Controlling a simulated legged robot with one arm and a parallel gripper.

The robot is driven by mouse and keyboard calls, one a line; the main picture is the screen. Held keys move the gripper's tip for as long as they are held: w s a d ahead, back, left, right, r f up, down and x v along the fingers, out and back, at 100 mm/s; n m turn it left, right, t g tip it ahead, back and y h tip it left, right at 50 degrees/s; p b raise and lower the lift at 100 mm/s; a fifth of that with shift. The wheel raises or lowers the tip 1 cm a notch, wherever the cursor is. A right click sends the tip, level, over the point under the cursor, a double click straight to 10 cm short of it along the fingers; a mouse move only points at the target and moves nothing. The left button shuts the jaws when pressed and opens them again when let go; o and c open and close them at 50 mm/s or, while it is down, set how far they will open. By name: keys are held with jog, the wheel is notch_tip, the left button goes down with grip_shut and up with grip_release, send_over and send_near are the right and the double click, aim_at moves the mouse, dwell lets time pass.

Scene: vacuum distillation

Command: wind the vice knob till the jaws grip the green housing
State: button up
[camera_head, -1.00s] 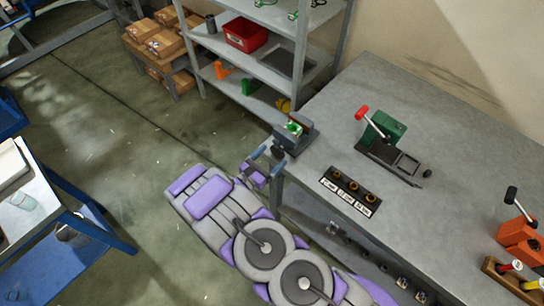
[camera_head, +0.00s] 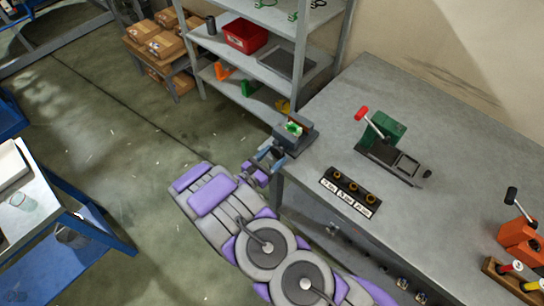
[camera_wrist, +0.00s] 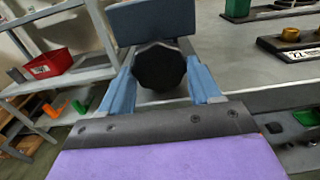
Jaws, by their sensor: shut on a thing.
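The vice (camera_head: 296,139) stands at the near left corner of the grey workbench, with the green housing (camera_head: 294,128) between its jaws. Whether the jaws touch the housing is too small to tell. The dark faceted vice knob (camera_wrist: 160,66) shows in the wrist view in front of the blue-grey vice body (camera_wrist: 152,20). My gripper (camera_wrist: 163,82) has its two blue fingers on either side of the knob and is shut on it. In the head view my gripper (camera_head: 265,158) reaches the front of the vice. The housing is hidden in the wrist view.
On the workbench (camera_head: 440,130) stand a green press with a red-tipped lever (camera_head: 383,136), a black block with brass rings (camera_head: 350,190) and an orange lever tool (camera_head: 520,237). A shelf with a red bin (camera_head: 245,37) stands behind the vice.

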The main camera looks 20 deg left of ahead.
jog(key=shift+w+a+r+m, duration=0.1)
jog(key=shift+a+r+m, duration=0.05)
jog(key=shift+m, duration=0.35)
jog(key=shift+m, duration=0.3)
jog(key=shift+m, duration=0.7)
jog(key=o, duration=1)
jog(key=shift+a, duration=0.1)
jog(key=shift+s, duration=0.2)
